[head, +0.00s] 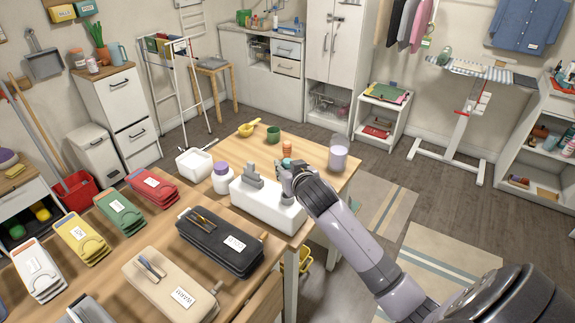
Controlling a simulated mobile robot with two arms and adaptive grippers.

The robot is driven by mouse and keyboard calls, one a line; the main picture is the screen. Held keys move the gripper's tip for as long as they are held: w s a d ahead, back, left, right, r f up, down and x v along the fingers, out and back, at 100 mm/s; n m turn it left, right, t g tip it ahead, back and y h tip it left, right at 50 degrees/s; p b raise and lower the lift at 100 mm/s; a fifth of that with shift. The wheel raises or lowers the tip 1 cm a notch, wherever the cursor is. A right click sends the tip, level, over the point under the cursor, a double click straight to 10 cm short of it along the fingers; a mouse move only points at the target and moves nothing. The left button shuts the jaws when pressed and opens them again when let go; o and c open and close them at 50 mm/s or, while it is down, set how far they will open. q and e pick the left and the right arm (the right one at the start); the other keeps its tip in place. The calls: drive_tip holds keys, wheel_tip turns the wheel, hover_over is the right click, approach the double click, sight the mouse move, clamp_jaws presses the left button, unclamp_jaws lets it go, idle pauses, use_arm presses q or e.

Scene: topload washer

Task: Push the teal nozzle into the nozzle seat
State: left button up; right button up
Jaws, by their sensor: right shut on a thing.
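My right gripper (287,173) reaches in from the lower right over the table's right part, and its fingers are largely hidden by its own body. It is shut on a small teal piece, apparently the teal nozzle (286,162), of which only a little shows. Below stands a white block (262,206) with a grey upright fitting (253,176) on top and another grey part by the gripper. I cannot tell which part is the nozzle seat, nor whether the nozzle touches it. My left gripper is out of view.
A white bottle with a purple cap (222,180) and a white tub (194,163) stand left of the block. Behind are an orange item (287,149), a green cup (273,135) and a clear jar (338,155). A black case (222,243) lies in front.

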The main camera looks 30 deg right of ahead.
drive_tip(key=shift+f+b, duration=0.65)
drive_tip(key=shift+f, duration=0.85)
drive_tip(key=shift+p, duration=0.95)
idle(0.5)
drive_tip(key=shift+f+b, duration=0.95)
drive_tip(key=shift+f, duration=0.9)
drive_tip(key=o, duration=1.1)
drive_tip(key=shift+o, duration=0.2)
drive_tip(key=shift+s, duration=0.1)
drive_tip(key=v, duration=1.2)
